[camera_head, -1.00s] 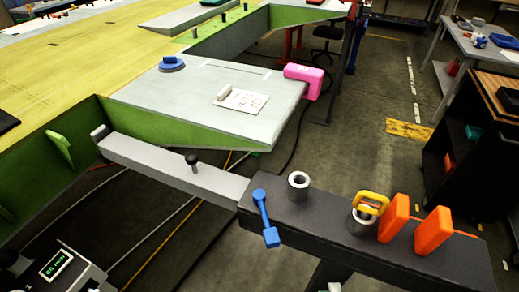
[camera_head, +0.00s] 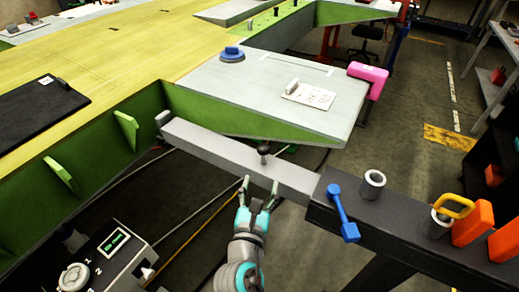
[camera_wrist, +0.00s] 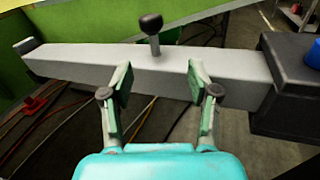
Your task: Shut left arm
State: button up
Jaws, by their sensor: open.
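The light grey arm (camera_head: 215,146) reaches from the dark beam at right toward the green wing structure at left. A dark round-headed knob (camera_head: 264,150) stands upright on top of it. In the wrist view the grey arm (camera_wrist: 85,66) crosses the frame, with the knob (camera_wrist: 151,25) standing just beyond my fingertips. My gripper (camera_head: 259,186) is open and empty, just on the near side of the grey arm and below the knob. In the wrist view my gripper (camera_wrist: 160,82) has its fingers spread on either side of the knob's line, not around it. Contact with the arm cannot be told.
The dark beam (camera_head: 400,232) carries a blue lever (camera_head: 342,212), metal bushings (camera_head: 372,185), a yellow ring handle (camera_head: 454,206) and orange blocks (camera_head: 472,224). A control box (camera_head: 110,255) with a green display stands at lower left. Cables lie on the floor beneath the arm.

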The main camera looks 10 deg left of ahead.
aim_at(262, 154)
jog(key=shift+n, duration=0.4)
jog(key=w, duration=0.3)
jog(key=w+r, duration=0.1)
jog(key=w, duration=0.3)
jog(key=w+a+r, duration=0.1)
jog(key=w, duration=0.3)
jog(key=shift+w, duration=0.15)
grip_shut()
